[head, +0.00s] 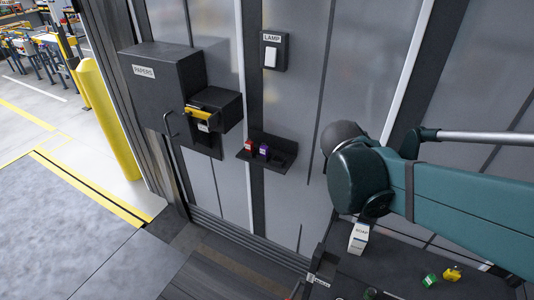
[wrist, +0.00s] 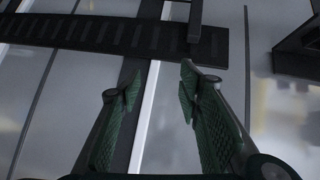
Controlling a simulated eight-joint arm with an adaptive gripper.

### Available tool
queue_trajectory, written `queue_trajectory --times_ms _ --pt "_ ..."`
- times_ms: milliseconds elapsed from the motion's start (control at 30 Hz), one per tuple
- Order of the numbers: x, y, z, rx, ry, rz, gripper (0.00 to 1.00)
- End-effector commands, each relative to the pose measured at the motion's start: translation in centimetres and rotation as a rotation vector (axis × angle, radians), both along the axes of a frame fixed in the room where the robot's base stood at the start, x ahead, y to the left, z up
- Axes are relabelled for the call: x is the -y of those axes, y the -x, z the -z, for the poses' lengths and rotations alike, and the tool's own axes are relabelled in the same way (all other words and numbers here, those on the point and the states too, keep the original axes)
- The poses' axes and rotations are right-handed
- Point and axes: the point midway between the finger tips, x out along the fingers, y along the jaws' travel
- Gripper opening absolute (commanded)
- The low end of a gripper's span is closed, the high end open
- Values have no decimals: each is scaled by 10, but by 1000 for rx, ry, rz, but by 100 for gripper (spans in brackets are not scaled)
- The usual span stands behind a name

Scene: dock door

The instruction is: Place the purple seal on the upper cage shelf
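The purple seal (head: 263,149) appears as a small purple block standing on a small dark wall shelf (head: 275,166) in the head view, right of a red block (head: 249,145). My gripper (wrist: 155,86) shows in the wrist view with its two green-padded fingers apart and nothing between them. Beyond its fingers are a pale wall strip and a dark slotted bar (wrist: 115,36). I cannot make out the purple seal in the wrist view. In the head view my gripper is hidden behind my teal arm. I cannot identify the upper cage shelf in either view.
A dark box marked PAPERS (head: 165,85) has a drawer (head: 218,108) sticking out, with a yellow handle. A LAMP switch (head: 271,53) is above the small shelf. A soap carton (head: 359,237), a green block (head: 429,280) and a yellow item (head: 453,272) stand at lower right.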

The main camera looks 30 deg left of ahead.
Motion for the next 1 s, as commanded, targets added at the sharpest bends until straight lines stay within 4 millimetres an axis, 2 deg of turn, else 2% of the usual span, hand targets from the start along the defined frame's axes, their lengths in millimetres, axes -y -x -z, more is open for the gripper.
queue_trajectory --times_ms 33,300,533,767,1000 --pt "-17 -4 5 13 0 -6 35" --pt "-95 -18 22 99 -8 -12 35" --pt "-166 -20 38 180 -28 -22 35" --pt "-240 -12 57 265 -61 -39 35" --pt "-317 11 77 353 -108 -67 35"
